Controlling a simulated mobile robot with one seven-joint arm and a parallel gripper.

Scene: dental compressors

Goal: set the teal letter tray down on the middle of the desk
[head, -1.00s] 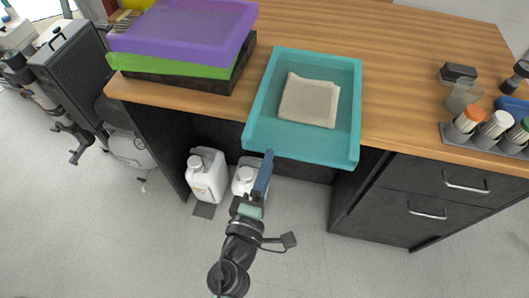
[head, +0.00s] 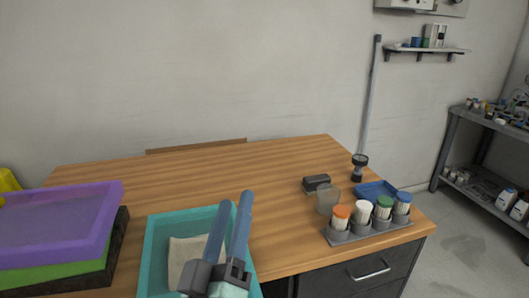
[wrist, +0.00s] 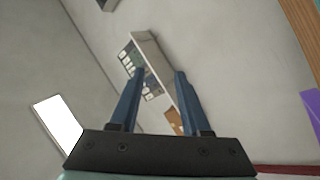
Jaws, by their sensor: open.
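The teal letter tray (head: 151,243) is at the bottom of the head view, at the front part of the wooden desk (head: 240,170). A beige folded cloth or paper (head: 183,255) lies in it. The tray's near side is cut off by the frame. My gripper (head: 235,199) is open and empty, its two blue fingers pointing up and covering part of the tray's right side. I cannot tell if it touches the tray. In the wrist view my gripper (wrist: 159,72) has nothing between its fingers, and the tray is not visible there.
Stacked purple (head: 60,222), green (head: 50,276) and dark trays stand left of the teal tray. A rack of capped bottles (head: 369,231), a blue tray (head: 376,191) and a dark block (head: 316,183) stand at the right. The desk's middle and back are clear.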

